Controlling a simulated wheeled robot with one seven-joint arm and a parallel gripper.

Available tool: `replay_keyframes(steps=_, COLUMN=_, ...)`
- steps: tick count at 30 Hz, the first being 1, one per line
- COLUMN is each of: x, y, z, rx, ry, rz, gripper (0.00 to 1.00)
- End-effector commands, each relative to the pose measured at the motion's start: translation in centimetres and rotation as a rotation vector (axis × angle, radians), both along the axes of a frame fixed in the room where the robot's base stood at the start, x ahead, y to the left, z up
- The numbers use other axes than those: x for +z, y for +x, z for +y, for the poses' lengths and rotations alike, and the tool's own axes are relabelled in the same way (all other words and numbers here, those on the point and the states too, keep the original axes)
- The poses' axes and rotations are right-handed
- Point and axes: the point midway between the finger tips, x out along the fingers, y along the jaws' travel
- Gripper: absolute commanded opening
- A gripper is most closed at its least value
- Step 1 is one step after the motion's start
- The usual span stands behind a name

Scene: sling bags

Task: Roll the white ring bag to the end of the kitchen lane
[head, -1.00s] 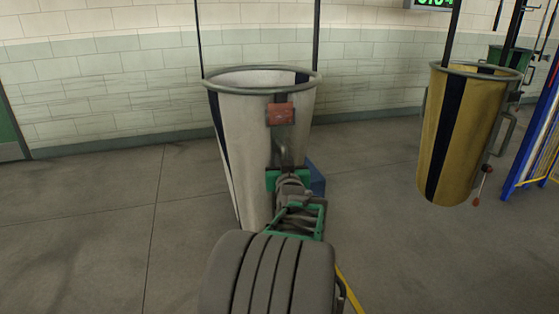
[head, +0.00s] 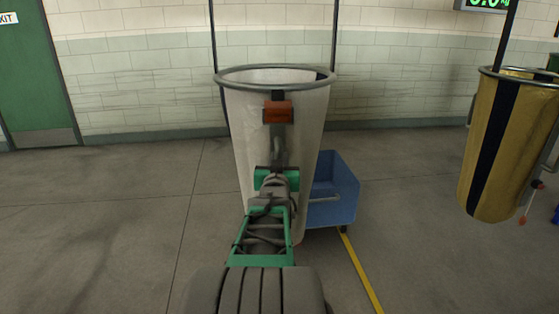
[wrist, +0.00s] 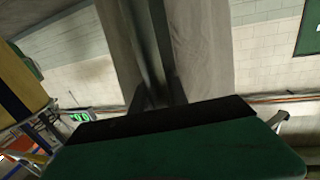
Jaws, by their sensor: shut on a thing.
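The white ring bag (head: 255,130) hangs upright from two dark straps, with a grey metal ring at its mouth, a dark stripe and a red-brown tag. My gripper (head: 278,168) is at the near side of the bag, below the tag, shut on the bag's grey handle (head: 279,148). The fingertips are partly hidden by my own wrist. In the wrist view, the pale bag cloth (wrist: 200,45) fills the top middle, and my gripper (wrist: 157,98) closes around a dark upright bar in front of it.
A blue cart (head: 335,195) stands close behind the bag on the right, by a yellow floor line (head: 360,272). A yellow bag with a dark stripe (head: 505,140) hangs at far right. A green exit door (head: 42,70) is at far left. The floor on the left is clear.

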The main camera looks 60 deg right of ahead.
Motion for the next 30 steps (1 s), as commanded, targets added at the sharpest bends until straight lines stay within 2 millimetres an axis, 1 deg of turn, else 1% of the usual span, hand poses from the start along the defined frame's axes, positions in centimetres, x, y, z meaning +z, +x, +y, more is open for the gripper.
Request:
replay_keyframes(steps=1, x=0.01, y=0.01, z=0.02, rx=0.0, ry=0.0, rz=0.0, gripper=0.0)
replay_keyframes(steps=2, x=0.01, y=0.01, z=0.02, rx=0.0, ry=0.0, rz=0.0, gripper=0.21)
replay_keyframes(steps=5, x=0.01, y=0.02, z=0.02, rx=0.0, ry=0.0, rz=0.0, gripper=0.29)
replay_keyframes(steps=30, x=-0.01, y=-0.05, z=-0.03, rx=-0.001, ry=0.0, rz=0.0, gripper=0.29)
